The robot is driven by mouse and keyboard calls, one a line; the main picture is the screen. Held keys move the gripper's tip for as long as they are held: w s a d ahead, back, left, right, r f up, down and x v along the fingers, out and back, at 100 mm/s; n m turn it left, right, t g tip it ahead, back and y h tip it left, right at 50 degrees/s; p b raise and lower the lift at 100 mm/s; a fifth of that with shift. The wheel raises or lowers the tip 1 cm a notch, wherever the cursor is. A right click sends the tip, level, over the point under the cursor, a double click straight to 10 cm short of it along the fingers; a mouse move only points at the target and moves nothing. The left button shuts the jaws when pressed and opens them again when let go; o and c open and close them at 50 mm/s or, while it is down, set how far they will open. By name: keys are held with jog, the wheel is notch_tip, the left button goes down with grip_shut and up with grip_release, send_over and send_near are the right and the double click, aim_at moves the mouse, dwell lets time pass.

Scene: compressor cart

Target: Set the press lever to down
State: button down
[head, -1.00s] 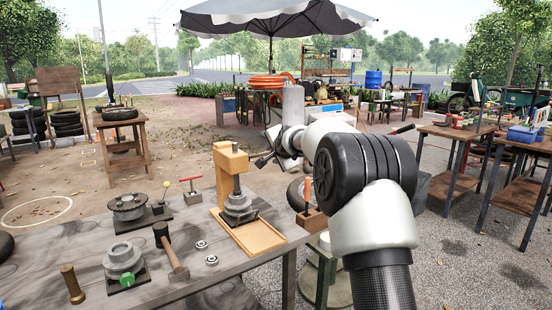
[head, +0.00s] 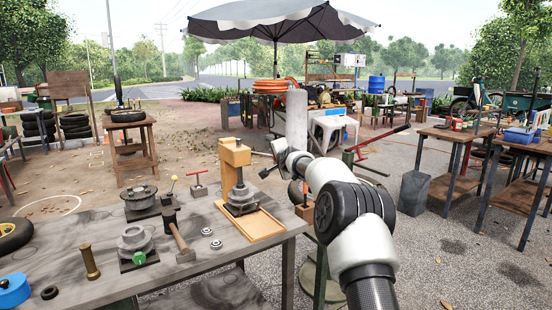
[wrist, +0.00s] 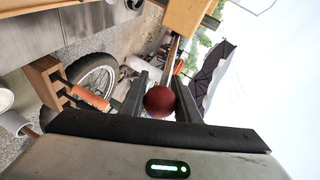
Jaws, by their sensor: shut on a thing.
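The press (head: 235,157) is a wooden post on a wooden base on the grey table, with a dark ram over a metal part. In the wrist view its wooden head (wrist: 188,15) is at the top. A pale lever bar (wrist: 173,50) runs from the head toward my gripper and ends in a dark red ball knob (wrist: 160,101). My gripper (wrist: 158,88) is shut on the lever at this knob, a finger on each side. In the head view my gripper (head: 266,172) is just right of the press; the knob is hidden there.
The grey table (head: 215,255) also holds a hammer (head: 179,240), metal parts, a small red-handled tool (head: 198,185) and a brass piece (head: 90,262). An orange-handled tool in a wooden block (wrist: 88,97) stands close to my gripper. Wooden tables (head: 450,135) stand at right.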

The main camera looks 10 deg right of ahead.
jog(key=c, duration=1.4)
grip_release()
jog(key=shift+o, duration=0.2)
jog(key=shift+s, duration=0.1)
jog(key=b+v, duration=0.1)
jog(key=v, duration=1.6)
jog(key=shift+s, duration=0.15)
jog(key=shift+a, duration=0.15)
